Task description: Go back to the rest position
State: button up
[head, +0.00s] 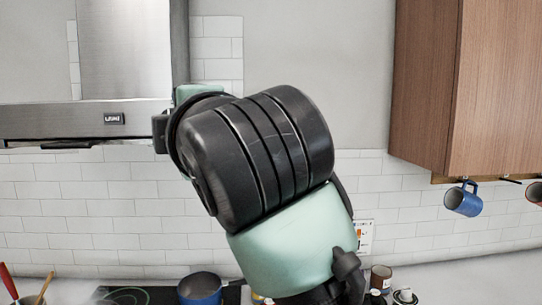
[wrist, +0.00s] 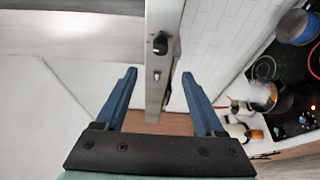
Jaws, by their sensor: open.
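My gripper (wrist: 159,75) shows in the wrist view with its two blue fingers wide apart and nothing between them. Beyond the fingertips is the metal edge of the range hood. In the head view my arm's black and pale green links fill the middle and hide the gripper. The arm is raised in front of the range hood (head: 125,55) and the tiled wall (head: 80,205).
A wooden wall cabinet (head: 430,90) is at upper right, with a blue mug (head: 463,199) hanging below it. A blue pot (head: 200,289) is on the cooktop (head: 122,296) below. A utensil pot (head: 30,300) is at lower left. Small jars (head: 381,277) stand at lower right.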

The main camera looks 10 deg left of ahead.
jog(key=s+d+r+m+t+h, duration=0.1)
jog(key=s+d+m+t+h, duration=0.4)
jog(key=d+m, duration=0.4)
jog(key=s+d+r+m+t+h+b, duration=0.1)
jog(key=s+d+r+m+t+h, duration=0.1)
jog(key=s+d+m+t+h, duration=0.4)
jog(key=s+d+m+t, duration=0.1)
jog(key=d+m, duration=0.3)
jog(key=m, duration=0.6)
jog(key=shift+s+d+m+t, duration=0.15)
jog(key=shift+s+m+t, duration=0.15)
jog(key=shift+t, duration=0.4)
